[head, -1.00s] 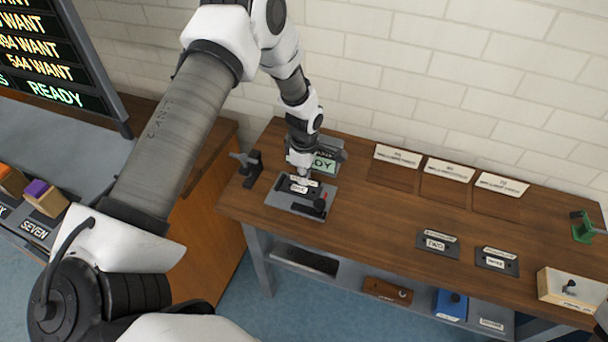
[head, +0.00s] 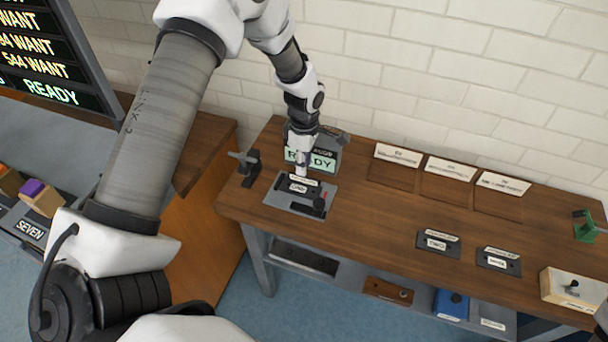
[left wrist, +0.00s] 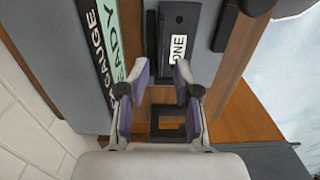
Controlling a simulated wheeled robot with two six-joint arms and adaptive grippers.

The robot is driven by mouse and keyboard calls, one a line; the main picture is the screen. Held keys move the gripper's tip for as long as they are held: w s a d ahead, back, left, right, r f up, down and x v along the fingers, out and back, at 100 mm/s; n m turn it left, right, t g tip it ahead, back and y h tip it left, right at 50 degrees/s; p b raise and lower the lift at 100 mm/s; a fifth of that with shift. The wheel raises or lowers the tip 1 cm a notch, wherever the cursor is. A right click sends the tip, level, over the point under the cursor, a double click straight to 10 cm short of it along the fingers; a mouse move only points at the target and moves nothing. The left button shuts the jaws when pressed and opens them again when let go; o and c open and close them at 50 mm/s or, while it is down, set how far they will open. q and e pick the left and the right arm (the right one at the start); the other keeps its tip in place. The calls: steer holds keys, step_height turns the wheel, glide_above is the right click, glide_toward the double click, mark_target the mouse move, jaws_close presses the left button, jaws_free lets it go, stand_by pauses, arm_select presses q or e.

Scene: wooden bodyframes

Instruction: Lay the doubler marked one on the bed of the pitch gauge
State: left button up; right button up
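The doubler marked ONE (head: 297,190) is a dark plate with white labels. It lies on the bed of the grey pitch gauge (head: 282,201) at the left of the wooden bench. In the left wrist view the doubler (left wrist: 180,20) lies ahead of the fingers, its ONE label facing up. My left gripper (head: 301,174) is over the gauge's far side. In the left wrist view its purple-padded fingers (left wrist: 163,85) stand apart with nothing between them. My right gripper is not in view.
A READY display (head: 312,160) stands behind the gauge, with a black clamp-like stand (head: 244,167) to its left. Doublers TWO (head: 438,244) and another plate (head: 499,260) lie to the right. A wooden box (head: 572,288) and green fixture (head: 587,228) are farther right. The bench middle is clear.

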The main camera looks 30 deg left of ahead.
arm_select(q)
step_height(320, 180, up, 7)
steer(key=shift+b, duration=0.45)
